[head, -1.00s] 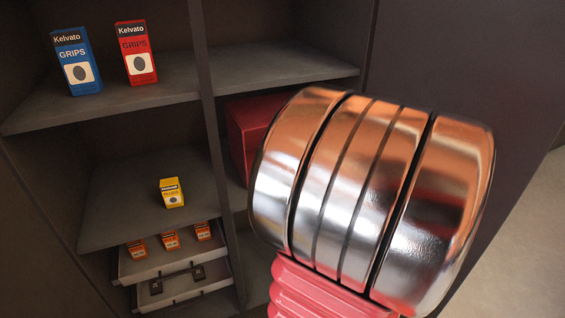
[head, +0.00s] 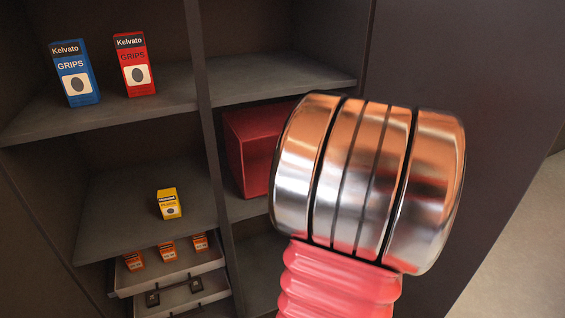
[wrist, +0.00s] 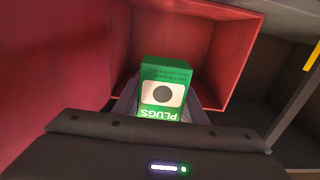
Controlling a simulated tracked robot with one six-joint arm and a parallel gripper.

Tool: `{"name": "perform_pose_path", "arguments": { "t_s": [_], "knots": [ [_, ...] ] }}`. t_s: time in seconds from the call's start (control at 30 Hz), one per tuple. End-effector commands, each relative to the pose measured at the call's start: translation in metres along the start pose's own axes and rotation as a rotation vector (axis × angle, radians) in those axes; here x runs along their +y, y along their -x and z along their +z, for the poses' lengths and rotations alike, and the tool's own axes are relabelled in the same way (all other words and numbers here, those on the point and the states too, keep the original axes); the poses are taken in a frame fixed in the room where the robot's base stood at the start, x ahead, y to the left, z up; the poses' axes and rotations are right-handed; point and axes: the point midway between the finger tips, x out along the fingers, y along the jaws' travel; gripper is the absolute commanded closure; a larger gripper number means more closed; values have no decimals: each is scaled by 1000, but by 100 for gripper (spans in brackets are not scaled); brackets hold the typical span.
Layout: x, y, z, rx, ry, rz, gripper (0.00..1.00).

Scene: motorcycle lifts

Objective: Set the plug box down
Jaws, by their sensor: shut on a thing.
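My gripper (wrist: 165,105) shows in the wrist view, its dark fingers on either side of a green plug box (wrist: 165,75). It is shut on this box, whose PLUGS lettering appears upside down. The box is in front of or within the open side of a red bin (wrist: 240,60); I cannot tell how far in it is or whether it touches the floor of the bin. In the head view, the red bin (head: 248,150) stands on a middle shelf, partly behind my arm. My gripper and the green box are hidden there.
A blue grips box (head: 75,75) and a red grips box (head: 134,65) stand on the upper left shelf. A small yellow box (head: 168,204) stands below. Open drawers (head: 190,262) hold several small orange boxes and dark items. A divider (head: 203,110) separates the shelves.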

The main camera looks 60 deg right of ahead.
Motion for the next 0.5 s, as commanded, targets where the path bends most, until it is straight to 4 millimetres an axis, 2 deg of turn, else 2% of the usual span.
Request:
{"name": "perform_pose_path", "arguments": {
  "t_s": [0.03,0.5],
  "knots": [
    [-1,-11,0,1,-1,-4,90],
    [-1,-99,0,1,0,-4,90]
  ]
}}
